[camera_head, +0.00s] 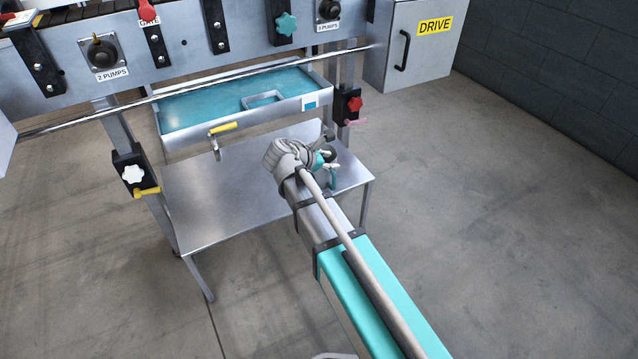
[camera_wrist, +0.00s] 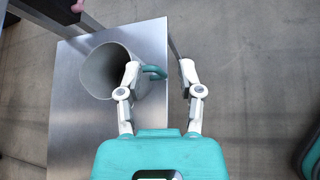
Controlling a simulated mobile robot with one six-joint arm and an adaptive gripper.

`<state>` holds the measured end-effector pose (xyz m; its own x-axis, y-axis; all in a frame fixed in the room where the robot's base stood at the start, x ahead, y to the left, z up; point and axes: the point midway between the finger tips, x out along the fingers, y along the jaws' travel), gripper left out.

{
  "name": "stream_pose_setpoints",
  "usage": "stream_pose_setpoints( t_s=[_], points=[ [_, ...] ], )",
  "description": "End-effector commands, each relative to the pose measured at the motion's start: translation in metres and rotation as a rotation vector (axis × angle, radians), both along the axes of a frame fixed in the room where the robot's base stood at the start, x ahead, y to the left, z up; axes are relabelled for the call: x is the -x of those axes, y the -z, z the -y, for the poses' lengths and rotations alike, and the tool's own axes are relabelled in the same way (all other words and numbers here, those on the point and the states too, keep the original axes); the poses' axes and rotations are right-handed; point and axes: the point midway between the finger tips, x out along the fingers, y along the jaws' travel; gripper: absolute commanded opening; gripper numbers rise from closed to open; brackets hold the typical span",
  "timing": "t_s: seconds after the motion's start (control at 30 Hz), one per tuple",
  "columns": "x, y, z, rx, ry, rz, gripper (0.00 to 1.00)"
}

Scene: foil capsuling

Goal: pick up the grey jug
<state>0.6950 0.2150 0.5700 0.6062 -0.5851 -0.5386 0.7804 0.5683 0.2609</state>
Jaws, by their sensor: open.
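The grey jug (camera_wrist: 98,77) stands on the low metal table, its wide mouth facing the camera in the wrist view. Its teal handle (camera_wrist: 155,72) sticks out to the right. My gripper (camera_wrist: 159,70) is open, with one white finger on each side of the handle. The left finger overlaps the jug's mouth; I cannot tell whether it is inside the jug. The right finger is clear of the handle. In the head view my gripper (camera_head: 331,162) is over the table's right back part, and my arm largely hides the jug.
The low metal table (camera_head: 215,205) is bare on its left and front. Above its back hangs a tray with teal liquid (camera_head: 205,108) and a yellow-handled tap (camera_head: 222,128). Open floor lies right.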

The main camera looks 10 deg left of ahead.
Motion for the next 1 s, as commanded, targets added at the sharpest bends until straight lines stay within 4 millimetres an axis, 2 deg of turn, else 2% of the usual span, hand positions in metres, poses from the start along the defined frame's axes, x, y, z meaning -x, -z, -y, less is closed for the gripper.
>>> stream_pose_setpoints(
  t_s=[0.03,0.1,0.3,0.43,0.6,1.0],
  points=[
    [-0.003,0.017,-0.01,0.032,-0.032,-0.003,0.48],
    [-0.004,0.026,-0.022,0.081,-0.075,-0.009,0.48],
    [-0.007,0.045,-0.051,0.209,-0.178,-0.02,0.48],
    [-0.008,0.051,-0.064,0.266,-0.221,-0.026,0.48],
    [-0.008,0.053,-0.071,0.302,-0.246,-0.029,0.48],
    [-0.009,0.052,-0.071,0.304,-0.248,-0.029,0.48]
  ],
)
